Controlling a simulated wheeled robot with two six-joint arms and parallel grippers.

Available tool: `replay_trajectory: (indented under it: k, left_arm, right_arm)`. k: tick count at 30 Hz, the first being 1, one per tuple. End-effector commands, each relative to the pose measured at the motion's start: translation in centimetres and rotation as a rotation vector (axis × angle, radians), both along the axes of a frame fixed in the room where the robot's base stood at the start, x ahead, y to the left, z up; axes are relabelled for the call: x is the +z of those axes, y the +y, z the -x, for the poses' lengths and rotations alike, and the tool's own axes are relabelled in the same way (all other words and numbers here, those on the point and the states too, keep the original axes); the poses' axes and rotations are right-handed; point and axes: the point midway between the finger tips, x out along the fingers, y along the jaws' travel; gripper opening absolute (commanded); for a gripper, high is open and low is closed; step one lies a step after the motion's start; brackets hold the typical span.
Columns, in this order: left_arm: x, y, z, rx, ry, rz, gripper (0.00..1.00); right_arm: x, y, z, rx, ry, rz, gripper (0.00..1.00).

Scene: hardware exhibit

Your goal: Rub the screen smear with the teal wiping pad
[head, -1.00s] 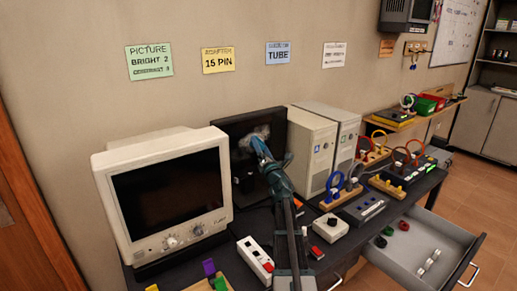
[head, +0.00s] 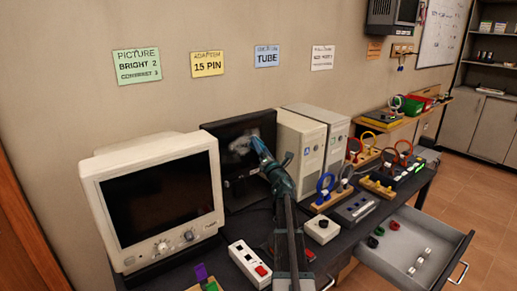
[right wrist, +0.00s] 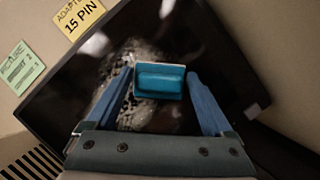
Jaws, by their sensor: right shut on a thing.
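The dark screen (head: 233,190) stands upright behind the bench, between the cream monitor and the pale computer towers. A whitish, patchy smear (head: 240,145) lies on its upper part. In the right wrist view the smear (right wrist: 132,117) shows left of and below the teal wiping pad (right wrist: 160,80). My right gripper (right wrist: 160,82) is shut on the pad, a blue finger on each side. In the head view my right gripper (head: 257,144) is in front of the screen's right part, beside the smear. Whether the pad touches the glass cannot be told. My left gripper is not in view.
The cream monitor (head: 155,205) stands close on the left. The computer towers (head: 302,150) stand close on the right. A white box with a red button (head: 250,263) and a grey switch box (head: 355,208) lie in front. An open drawer (head: 400,255) juts out at right.

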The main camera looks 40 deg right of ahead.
Motion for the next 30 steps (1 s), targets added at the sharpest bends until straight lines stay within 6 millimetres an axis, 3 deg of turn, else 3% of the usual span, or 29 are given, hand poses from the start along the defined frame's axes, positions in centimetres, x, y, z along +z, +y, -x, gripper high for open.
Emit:
replay_trajectory:
  k: [9,30]
  left_arm:
    - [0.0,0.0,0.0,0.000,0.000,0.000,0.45]
    - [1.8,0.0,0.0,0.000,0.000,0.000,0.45]
  right_arm:
    - [0.0,-2.7,0.4,-0.001,0.000,0.000,0.42]
    - [1.8,-2.7,0.1,0.000,0.000,-0.001,0.42]
